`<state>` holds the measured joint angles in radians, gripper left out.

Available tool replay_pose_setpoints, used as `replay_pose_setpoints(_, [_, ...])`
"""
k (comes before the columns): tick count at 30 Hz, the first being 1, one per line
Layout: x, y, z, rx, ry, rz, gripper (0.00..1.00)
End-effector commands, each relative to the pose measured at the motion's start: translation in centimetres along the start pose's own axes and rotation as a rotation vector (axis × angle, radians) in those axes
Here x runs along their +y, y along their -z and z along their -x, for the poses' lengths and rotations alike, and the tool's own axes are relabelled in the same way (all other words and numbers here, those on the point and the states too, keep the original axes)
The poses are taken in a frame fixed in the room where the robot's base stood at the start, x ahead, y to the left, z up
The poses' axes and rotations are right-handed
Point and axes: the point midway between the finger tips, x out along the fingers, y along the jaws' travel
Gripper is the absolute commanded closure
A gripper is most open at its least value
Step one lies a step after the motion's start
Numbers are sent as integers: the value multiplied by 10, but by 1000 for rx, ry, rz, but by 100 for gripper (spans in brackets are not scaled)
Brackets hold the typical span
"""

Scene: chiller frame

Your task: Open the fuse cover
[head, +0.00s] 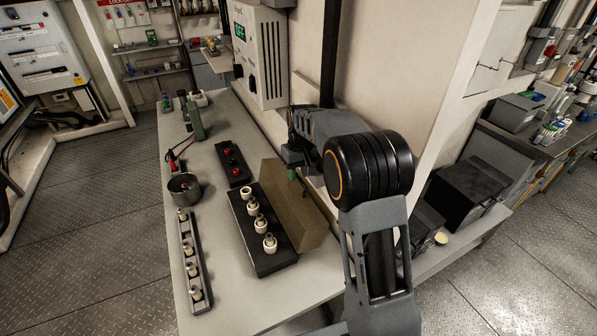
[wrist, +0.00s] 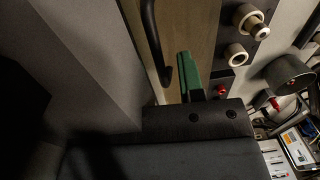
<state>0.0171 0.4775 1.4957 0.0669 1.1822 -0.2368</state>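The fuse cover (head: 290,205) is a tan, see-through panel. It stands raised on edge along the right side of the black fuse base (head: 275,262), so the white fuses (head: 254,223) are uncovered. In the wrist view the cover (wrist: 205,40) fills the upper middle, with a black bar handle (wrist: 152,40) on it. My gripper (head: 292,172) is at the far upper end of the cover, partly hidden by it. In the wrist view its green fingers (wrist: 190,75) are together, to the right of the handle and apart from it, with nothing seen between them.
A wall box (head: 262,60) hangs behind. The wall is close on the right.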

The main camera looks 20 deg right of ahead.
Motion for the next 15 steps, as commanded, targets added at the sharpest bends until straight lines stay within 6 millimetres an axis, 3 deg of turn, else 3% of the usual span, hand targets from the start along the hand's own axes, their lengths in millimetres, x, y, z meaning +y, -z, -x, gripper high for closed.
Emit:
replay_pose_setpoints(9, [0,0,-2,0,0,0,64])
replay_pose_setpoints(15, [0,0,-2,0,0,0,83])
